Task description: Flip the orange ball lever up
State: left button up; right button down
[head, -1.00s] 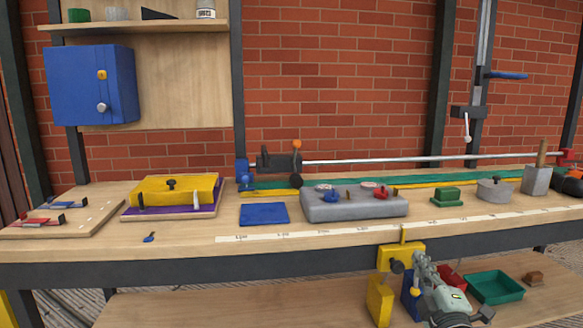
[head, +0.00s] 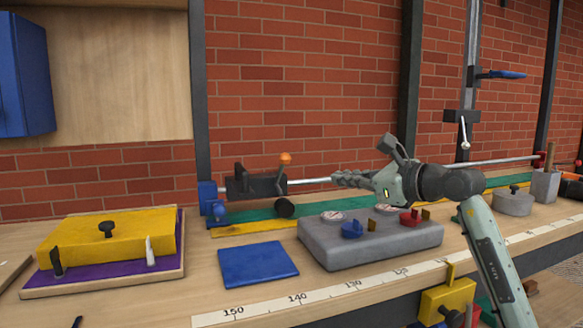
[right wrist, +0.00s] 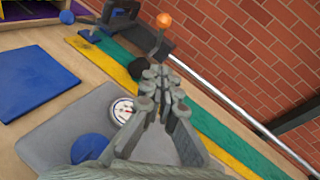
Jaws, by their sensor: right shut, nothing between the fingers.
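The orange ball (head: 286,158) sits on top of a short dark lever on a black carriage (head: 252,184) at the rail's left end. In the right wrist view the orange ball (right wrist: 164,20) is near the top, beyond my fingertips. My right gripper (head: 337,180) reaches in from the right at about rail height. It is shut and empty, pointing left, with its tips a little to the right of the lever and apart from it. The closed fingers (right wrist: 157,74) also show in the right wrist view. My left gripper is not in view.
A grey block (head: 350,250) with blue and red knobs and dials lies below my right gripper. A metal rail (head: 310,181) runs behind it. A dark round knob (head: 284,208) is under the carriage. A blue pad (head: 257,261) and a yellow box (head: 110,238) are to the left.

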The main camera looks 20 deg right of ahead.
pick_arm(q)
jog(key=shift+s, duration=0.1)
pick_arm(e)
jog(key=shift+s, duration=0.15)
send_near(281, 170)
jog(key=f, duration=0.1)
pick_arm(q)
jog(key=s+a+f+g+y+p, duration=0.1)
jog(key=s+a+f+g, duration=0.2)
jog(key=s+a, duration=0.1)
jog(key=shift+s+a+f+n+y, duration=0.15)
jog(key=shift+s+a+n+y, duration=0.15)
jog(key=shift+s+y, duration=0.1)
pick_arm(e)
jog(key=w, duration=0.1)
jog(key=w+a+r, duration=0.1)
jog(key=shift+w+r, duration=0.3)
jog(key=shift+w, duration=0.1)
